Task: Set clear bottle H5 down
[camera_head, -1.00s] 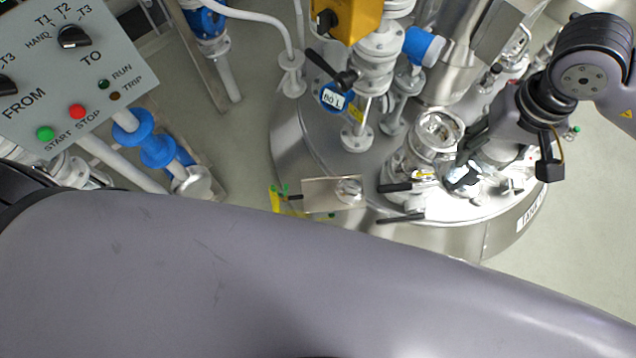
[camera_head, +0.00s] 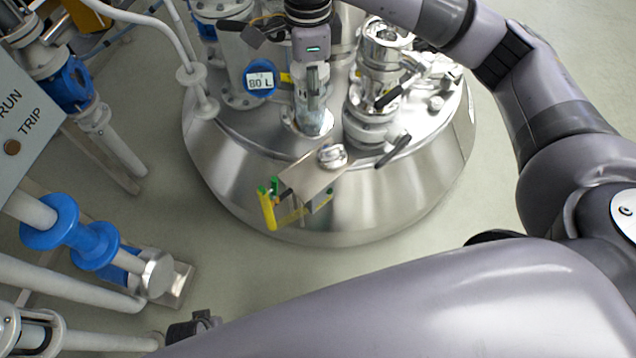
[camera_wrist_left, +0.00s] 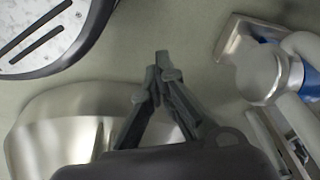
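A clear bottle (camera_head: 314,122) shows below my right gripper (camera_head: 312,98) in the head view, in front of the steel vessel's top fittings. The fingers overlap its upper part, and the gripper appears shut on it. Its label cannot be read, and I cannot tell whether its base touches the vessel lid (camera_head: 245,125). My left gripper (camera_wrist_left: 160,68) is shut and empty in the left wrist view, its fingertips together above the floor. Part of it shows dark at the lower left of the head view (camera_head: 195,325).
A small metal plate (camera_head: 305,178) with a round fitting (camera_head: 332,156) juts from the vessel front near the bottle. A glass-topped fitting with black handles (camera_head: 372,110) stands right of it. A blue "80 L" tag (camera_head: 260,82) is at left. Blue-flanged pipes (camera_head: 70,235) crowd the left side.

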